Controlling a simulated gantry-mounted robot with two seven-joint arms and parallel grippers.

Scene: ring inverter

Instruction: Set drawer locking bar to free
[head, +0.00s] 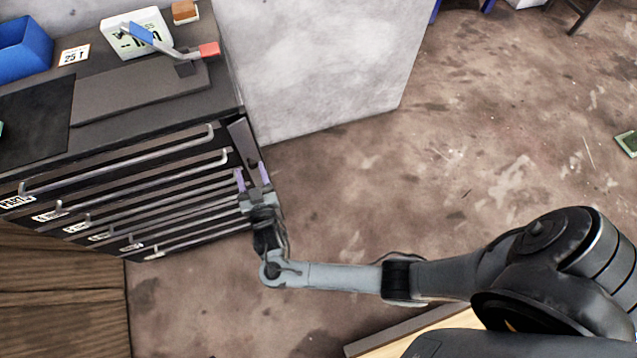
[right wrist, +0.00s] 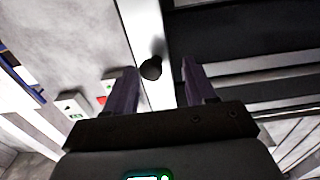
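The drawer cabinet (head: 150,190) stands at the left with several long-handled drawers, all of which look shut. The locking bar (head: 240,138) is a grey upright strip at the cabinet's right front edge. In the right wrist view the bar (right wrist: 140,30) is pale and carries a dark round knob (right wrist: 151,68). My right gripper (head: 251,176) is at the bar's lower visible part, its purple fingers apart. In the right wrist view the gripper (right wrist: 160,74) has the knob between its open fingers, with gaps on both sides. The bar's lower end is hidden by the gripper. My left gripper is not in view.
On the cabinet top are a blue bin (head: 24,48), a white box (head: 135,35), a blue-and-red-handled lever tool (head: 165,45) and a dark flat plate (head: 140,92).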

